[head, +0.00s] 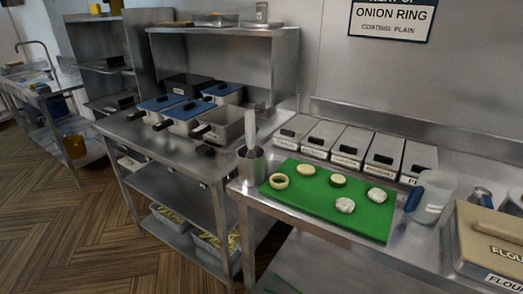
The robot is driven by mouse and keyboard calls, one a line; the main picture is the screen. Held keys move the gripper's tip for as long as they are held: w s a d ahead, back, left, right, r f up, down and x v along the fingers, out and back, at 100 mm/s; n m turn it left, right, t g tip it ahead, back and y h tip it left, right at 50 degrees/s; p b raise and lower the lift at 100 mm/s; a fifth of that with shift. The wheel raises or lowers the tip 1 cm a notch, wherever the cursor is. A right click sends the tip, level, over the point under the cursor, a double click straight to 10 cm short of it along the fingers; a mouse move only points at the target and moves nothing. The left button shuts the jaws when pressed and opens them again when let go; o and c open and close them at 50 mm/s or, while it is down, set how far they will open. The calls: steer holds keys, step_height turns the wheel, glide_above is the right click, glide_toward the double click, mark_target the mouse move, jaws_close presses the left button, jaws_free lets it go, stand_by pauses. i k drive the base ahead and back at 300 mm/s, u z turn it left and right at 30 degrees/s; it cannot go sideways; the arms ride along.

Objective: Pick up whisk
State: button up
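I cannot clearly make out a whisk. A metal canister (251,168) stands at the left front corner of the right-hand steel table, beside the green board. Pale, flat-looking utensils (250,127) stand upright in it; their lower ends are hidden inside, so I cannot tell whether one is the whisk. My gripper is not in view.
The green board (315,219) holds several rings and pale pieces. Lidded bins (349,146) line up behind it. A clear jug (432,197) with a blue handle and a flour box (490,245) stand right. Fryer baskets (183,118) sit on the left counter.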

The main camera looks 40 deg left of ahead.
mark_target(250, 115)
steer(key=u, duration=0.55)
steer(key=i, duration=0.15)
steer(key=u, duration=2.55)
steer(key=k, duration=1)
steer(key=z, duration=0.7)
steer(key=i, duration=1)
steer(key=z, duration=0.05)
